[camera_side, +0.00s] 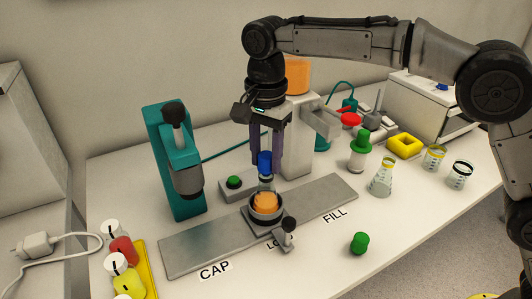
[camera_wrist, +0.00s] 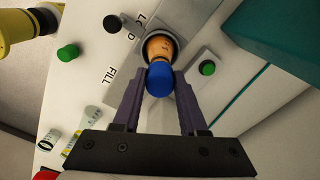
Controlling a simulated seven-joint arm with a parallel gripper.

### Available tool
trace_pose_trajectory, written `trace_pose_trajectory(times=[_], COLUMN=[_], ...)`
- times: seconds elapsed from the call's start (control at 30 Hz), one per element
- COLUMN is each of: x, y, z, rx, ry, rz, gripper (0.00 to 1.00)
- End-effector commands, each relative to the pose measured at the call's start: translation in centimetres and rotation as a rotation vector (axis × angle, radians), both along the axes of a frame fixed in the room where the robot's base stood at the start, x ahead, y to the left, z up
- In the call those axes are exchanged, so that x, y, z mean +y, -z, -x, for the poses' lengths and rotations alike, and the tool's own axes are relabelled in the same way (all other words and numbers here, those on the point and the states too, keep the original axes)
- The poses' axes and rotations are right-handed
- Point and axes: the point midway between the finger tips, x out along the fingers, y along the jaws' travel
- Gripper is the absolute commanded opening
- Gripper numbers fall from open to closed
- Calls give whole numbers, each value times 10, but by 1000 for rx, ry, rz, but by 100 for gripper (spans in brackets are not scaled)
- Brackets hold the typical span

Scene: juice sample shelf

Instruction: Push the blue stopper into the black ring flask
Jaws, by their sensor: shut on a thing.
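The blue stopper (camera_side: 265,160) is between the fingers of my gripper (camera_side: 266,166), which is shut on it. It also shows in the wrist view (camera_wrist: 160,78). A flask with orange liquid (camera_side: 266,201) stands upright in the dark round holder (camera_side: 254,218) on the metal track, at the LOAD mark. The stopper is over this flask's mouth; I cannot tell how deep it sits. The ring on this flask's neck is not clear. Another flask, with a black ring (camera_side: 460,174), stands at the right of the table, apart from my gripper.
A loose green stopper (camera_side: 359,243) lies in front.

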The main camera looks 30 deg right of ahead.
Motion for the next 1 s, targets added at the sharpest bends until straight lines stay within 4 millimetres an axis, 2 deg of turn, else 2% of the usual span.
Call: trace_pose_trajectory(times=[0.97,1.0], x=[0,0], y=[7,7], z=[0,0], rx=[-1,-1], ry=[0,0], rz=[-1,-1], gripper=[0,49])
